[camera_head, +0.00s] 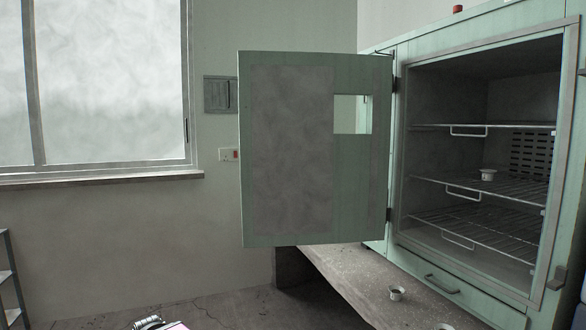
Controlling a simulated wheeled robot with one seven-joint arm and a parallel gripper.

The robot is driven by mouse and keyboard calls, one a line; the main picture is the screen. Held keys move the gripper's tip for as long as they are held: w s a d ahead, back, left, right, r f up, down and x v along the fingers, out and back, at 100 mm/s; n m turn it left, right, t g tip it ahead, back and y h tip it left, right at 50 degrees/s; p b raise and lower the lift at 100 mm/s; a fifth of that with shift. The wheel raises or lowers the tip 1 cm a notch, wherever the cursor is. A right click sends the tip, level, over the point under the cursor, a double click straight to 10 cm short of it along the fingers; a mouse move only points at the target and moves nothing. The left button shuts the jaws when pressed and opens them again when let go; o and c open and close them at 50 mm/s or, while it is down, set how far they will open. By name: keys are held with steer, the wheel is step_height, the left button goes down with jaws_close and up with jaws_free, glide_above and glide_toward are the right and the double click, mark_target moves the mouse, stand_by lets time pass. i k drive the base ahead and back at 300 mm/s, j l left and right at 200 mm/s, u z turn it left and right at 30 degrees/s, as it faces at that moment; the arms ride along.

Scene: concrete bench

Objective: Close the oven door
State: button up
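The oven (398,205) is a pale green cabinet on the right, with its chamber open to view. Its door (300,150) stands wide open, swung out to the left on hinges at the left side of the opening. The door's grey inner face shows, with a small square window near the hinge side. Wire shelves (480,185) are inside the chamber. A latch part (557,278) is on the right of the frame. My gripper's fingers are not visible. Only a small metallic and pinkish part, perhaps of my arm, shows at the bottom edge, apart from the door.
A drawer (442,283) is under the chamber. A window is at left, and a rack (8,275) is at the left edge.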

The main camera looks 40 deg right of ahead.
mark_target(303, 182)
steer(key=i, duration=1.95)
steer(key=i+z, duration=0.25)
steer(key=i, duration=0.15)
steer(key=i+j+z, duration=0.5)
steer(key=i, duration=0.2)
steer(key=l+z, duration=0.1)
steer(key=z, duration=3.35)
